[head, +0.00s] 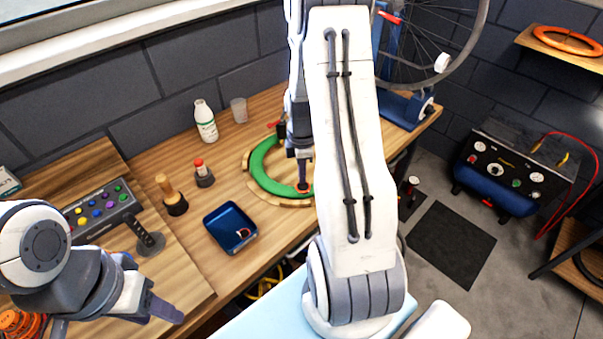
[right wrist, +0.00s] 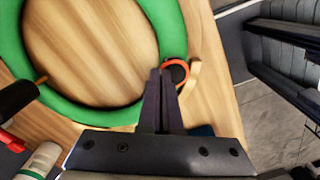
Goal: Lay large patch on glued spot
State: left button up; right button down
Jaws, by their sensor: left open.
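A green ring-shaped tube (head: 262,172) lies on the wooden bench. It fills the upper left of the right wrist view (right wrist: 112,117). A round dark patch with an orange rim (right wrist: 176,73) shows at the tube's edge, right beside my right gripper's fingertips. My right gripper (head: 303,186) points down at the tube's right side, its fingers (right wrist: 160,72) close together. I cannot tell whether they pinch the patch. The glued spot is not distinguishable; the patch or fingers may cover it. My left gripper (head: 155,290) is open and empty above the front left bench.
A blue tray (head: 230,244) holds a small red and white item. A wooden-handled tool (head: 171,196), red-capped pot (head: 203,173), white bottle (head: 205,121) and clear cup (head: 239,110) stand nearby. A button box (head: 102,207) is left. Curved wooden pieces (head: 265,196) edge the tube.

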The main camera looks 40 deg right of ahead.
jog(key=shift+d, duration=0.15)
jog(key=shift+f, duration=0.3)
dwell(0.5)
jog(key=c, duration=1)
grip_release()
jog(key=shift+r, duration=0.1)
